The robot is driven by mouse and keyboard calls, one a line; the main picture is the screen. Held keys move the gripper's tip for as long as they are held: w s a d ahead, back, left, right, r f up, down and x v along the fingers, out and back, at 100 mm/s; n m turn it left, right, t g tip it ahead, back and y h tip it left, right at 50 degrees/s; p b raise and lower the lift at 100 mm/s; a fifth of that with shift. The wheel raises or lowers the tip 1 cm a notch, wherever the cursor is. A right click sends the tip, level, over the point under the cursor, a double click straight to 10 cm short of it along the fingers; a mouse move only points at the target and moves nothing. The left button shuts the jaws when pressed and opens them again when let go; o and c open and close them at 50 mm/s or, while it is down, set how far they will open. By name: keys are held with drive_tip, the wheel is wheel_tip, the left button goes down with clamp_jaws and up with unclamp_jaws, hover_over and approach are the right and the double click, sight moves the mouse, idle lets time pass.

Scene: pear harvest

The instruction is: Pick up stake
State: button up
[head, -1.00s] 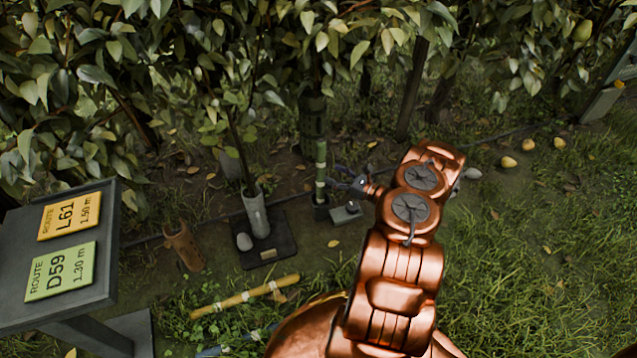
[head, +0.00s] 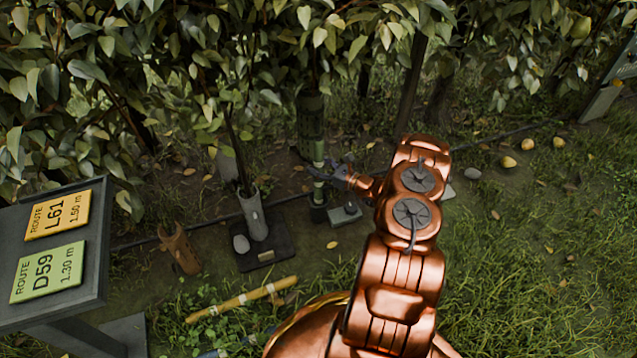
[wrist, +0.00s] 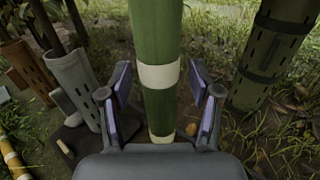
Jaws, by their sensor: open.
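A green stake with pale bands (head: 318,170) stands upright in a dark base (head: 319,213) in the head view. My gripper (head: 325,172) is at its right side, open, with its fingers around the stake. In the wrist view the green stake (wrist: 163,110) rises between the two open fingers of my gripper (wrist: 160,82), with a visible gap on each side. A yellow stake with pale bands (head: 243,299) lies on the ground at the lower left; part of it shows in the wrist view (wrist: 12,158).
A grey perforated guard (head: 254,215) stands on a dark mat (head: 275,254) at the left, with a brown guard (head: 180,250) beyond it. A dark green guard (head: 311,125) is behind the stake. A sign stand (head: 45,315) is at far left. Fallen pears (head: 508,162) lie right.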

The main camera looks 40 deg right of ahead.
clamp_jaws()
idle(0.3)
idle(0.3)
